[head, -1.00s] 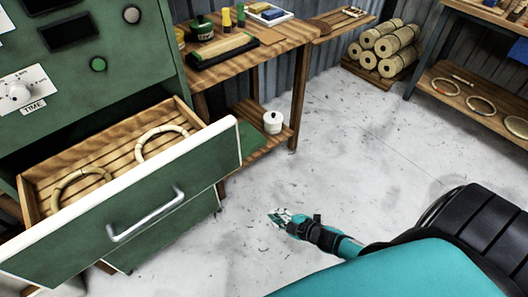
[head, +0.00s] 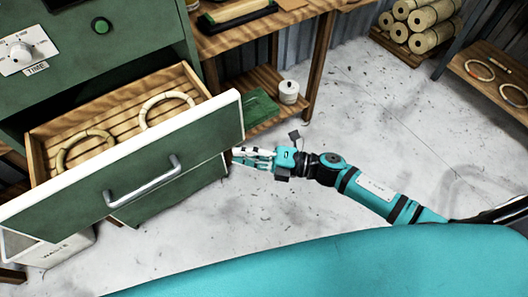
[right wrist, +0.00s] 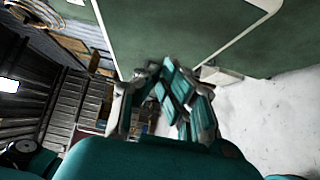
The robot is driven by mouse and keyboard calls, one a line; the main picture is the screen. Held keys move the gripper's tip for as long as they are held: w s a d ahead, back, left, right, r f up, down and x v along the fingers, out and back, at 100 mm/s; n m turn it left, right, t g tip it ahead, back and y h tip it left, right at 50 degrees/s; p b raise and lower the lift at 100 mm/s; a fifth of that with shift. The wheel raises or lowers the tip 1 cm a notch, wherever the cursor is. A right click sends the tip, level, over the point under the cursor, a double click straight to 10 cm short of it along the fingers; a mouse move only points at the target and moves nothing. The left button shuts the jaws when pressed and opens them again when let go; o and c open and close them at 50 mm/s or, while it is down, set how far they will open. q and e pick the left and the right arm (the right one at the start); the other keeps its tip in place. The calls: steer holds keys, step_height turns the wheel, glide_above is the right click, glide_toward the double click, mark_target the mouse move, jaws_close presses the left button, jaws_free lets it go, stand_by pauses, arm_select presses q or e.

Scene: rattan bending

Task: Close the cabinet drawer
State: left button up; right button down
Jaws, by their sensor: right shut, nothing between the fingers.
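The green cabinet drawer (head: 140,170) is pulled out, with a white rim and a silver bar handle (head: 145,185) on its front. Two rattan rings lie inside it, one at the right (head: 166,110) and one at the left (head: 84,150). My right gripper (head: 240,158) is shut and empty, just right of the drawer front's right end. In the right wrist view the gripper (right wrist: 165,85) shows close to the green drawer panel (right wrist: 180,35); I cannot tell whether it touches. My left gripper is in no view.
A wooden workbench with a lower shelf (head: 262,122) stands right of the cabinet, holding a white jar (head: 288,92) and a green cloth (head: 260,104). A waste bin (head: 50,247) stands below the drawer. The floor (head: 350,120) at the right is clear.

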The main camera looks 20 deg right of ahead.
steer(key=w+a, duration=0.1)
steer(key=w, duration=0.1)
steer(key=w+a, duration=0.1)
steer(key=w, duration=0.1)
steer(key=shift+w+a+p, duration=0.2)
steer(key=shift+p, duration=0.15)
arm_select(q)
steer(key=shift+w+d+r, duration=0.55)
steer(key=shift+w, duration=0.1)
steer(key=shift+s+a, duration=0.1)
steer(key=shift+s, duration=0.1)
